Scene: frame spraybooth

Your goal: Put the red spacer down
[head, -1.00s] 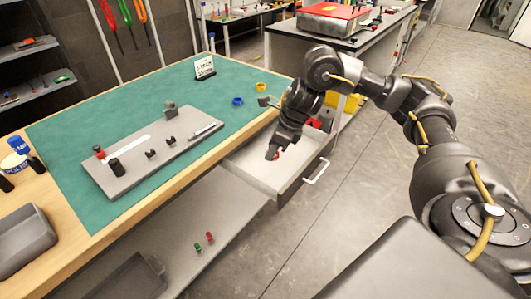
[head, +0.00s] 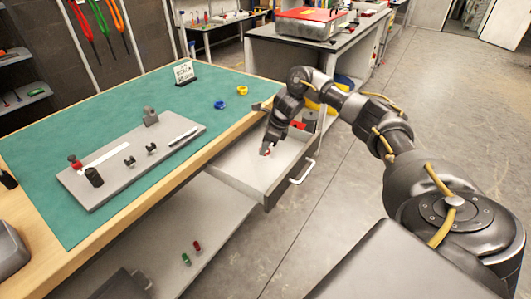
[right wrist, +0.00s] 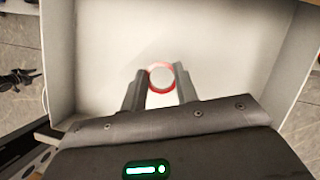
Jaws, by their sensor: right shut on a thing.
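The red spacer (right wrist: 162,90) is a ring, held between the two fingers of my right gripper (right wrist: 161,88) in the right wrist view. The pale drawer floor shows through its hole. In the head view my right gripper (head: 268,146) points down into the open drawer (head: 238,166). A small red bit of the spacer (head: 266,151) shows at its fingertips. The gap between the spacer and the drawer floor is hard to judge. My left gripper is not in view.
A red part (head: 298,125) and a grey cylinder (head: 310,119) stand toward the drawer's back right. The green-topped bench (head: 120,105) beside the drawer carries a grey fixture plate (head: 113,178), a blue ring (head: 219,104) and a yellow ring (head: 242,90). Much of the drawer floor is clear.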

